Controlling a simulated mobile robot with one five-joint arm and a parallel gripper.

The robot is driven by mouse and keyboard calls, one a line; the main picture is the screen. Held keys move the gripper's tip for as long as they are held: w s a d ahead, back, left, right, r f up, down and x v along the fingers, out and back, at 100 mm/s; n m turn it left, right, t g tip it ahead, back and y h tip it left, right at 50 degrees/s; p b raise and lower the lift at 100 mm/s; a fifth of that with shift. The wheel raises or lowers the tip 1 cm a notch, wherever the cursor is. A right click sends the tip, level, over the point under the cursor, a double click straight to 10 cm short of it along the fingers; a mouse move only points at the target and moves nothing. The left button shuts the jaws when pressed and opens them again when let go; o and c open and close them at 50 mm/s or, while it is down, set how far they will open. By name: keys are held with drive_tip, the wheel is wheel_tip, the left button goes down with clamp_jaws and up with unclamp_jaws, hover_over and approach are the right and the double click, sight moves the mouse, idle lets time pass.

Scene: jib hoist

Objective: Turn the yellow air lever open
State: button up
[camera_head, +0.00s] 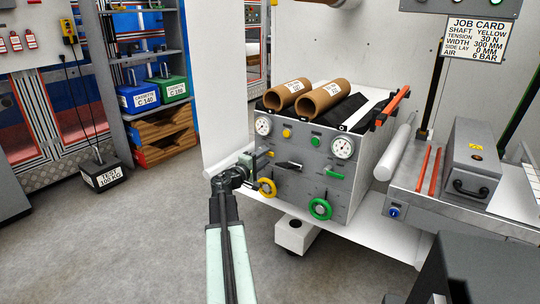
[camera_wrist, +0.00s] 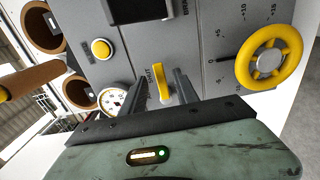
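The yellow air lever (camera_wrist: 160,83) sticks out from the grey machine panel in the wrist view. Small lettering, seemingly "SHUT", runs beside it. In the head view the lever (camera_head: 269,153) is small, at the panel's left edge beside my gripper (camera_head: 248,166). In the wrist view my gripper (camera_wrist: 162,92) is open, with one finger on each side of the lever. Gaps show between the lever and both fingers; whether the tips reach past it in depth I cannot tell.
A yellow handwheel (camera_head: 267,187), yellow button (camera_head: 287,133), gauge (camera_head: 263,126), black lever (camera_head: 288,164), green lever (camera_head: 334,174) and green handwheel (camera_head: 320,209) crowd the panel. Cardboard rolls (camera_head: 322,97) lie on top.

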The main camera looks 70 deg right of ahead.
sight(269, 154)
drive_tip(key=x, duration=0.4)
drive_tip(key=shift+a, duration=0.1)
clamp_jaws()
idle(1.1)
